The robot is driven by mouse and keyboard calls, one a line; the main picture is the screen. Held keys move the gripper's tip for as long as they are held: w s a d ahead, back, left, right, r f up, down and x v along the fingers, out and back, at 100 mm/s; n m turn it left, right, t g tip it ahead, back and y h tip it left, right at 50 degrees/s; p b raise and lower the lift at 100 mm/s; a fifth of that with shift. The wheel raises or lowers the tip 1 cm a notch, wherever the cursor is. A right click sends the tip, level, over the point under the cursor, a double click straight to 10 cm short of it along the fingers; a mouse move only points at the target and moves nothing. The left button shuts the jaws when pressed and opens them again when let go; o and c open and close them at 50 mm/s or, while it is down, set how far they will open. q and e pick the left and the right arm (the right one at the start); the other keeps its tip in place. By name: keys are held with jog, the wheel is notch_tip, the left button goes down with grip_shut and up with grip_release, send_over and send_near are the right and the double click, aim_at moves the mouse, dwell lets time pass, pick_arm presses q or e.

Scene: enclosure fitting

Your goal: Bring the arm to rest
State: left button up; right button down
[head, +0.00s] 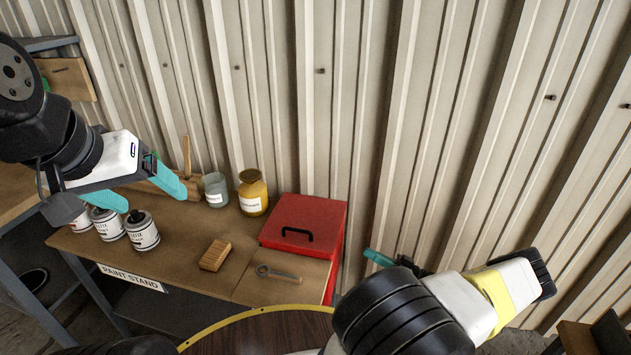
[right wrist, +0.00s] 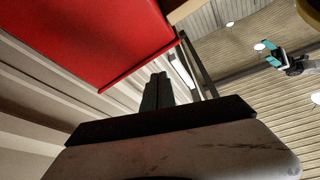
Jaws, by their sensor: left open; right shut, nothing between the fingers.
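My left gripper (head: 154,201) hangs in the air above the left end of the paint stand, with its teal fingers spread apart and nothing between them. Paint cans stand below and behind it. My right arm reaches across the lower right in the head view. Only a teal fingertip of my right gripper (head: 378,258) shows there, beside the right side of the red toolbox (head: 325,219). In the right wrist view the right gripper's fingers (right wrist: 157,91) are together and empty. A large red surface, apparently the toolbox (right wrist: 85,40), fills the upper left of that view.
A corrugated wall (head: 420,120) closes the back. A round brown tabletop (head: 265,335) lies in front.

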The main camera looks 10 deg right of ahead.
jog(key=a+r+n+g+h, duration=0.1)
jog(key=a+r+g+h, duration=0.5)
jog(key=r, duration=0.7)
jog(key=a+r+g+h, duration=0.3)
jog(key=a+r+g, duration=0.55)
jog(key=r, duration=0.45)
jog(key=s+a+r+m+t+h, duration=0.3)
jog(key=s+r+t, duration=0.1)
jog(key=s+r, duration=0.4)
jog(key=s+a+r+m+t+h, duration=0.3)
jog(key=s+r+t, duration=0.1)
jog(key=s+r, duration=0.4)
jog(key=shift+s+r+m, duration=0.15)
jog(key=shift+r+m, duration=0.15)
jog(key=shift+r, duration=0.8)
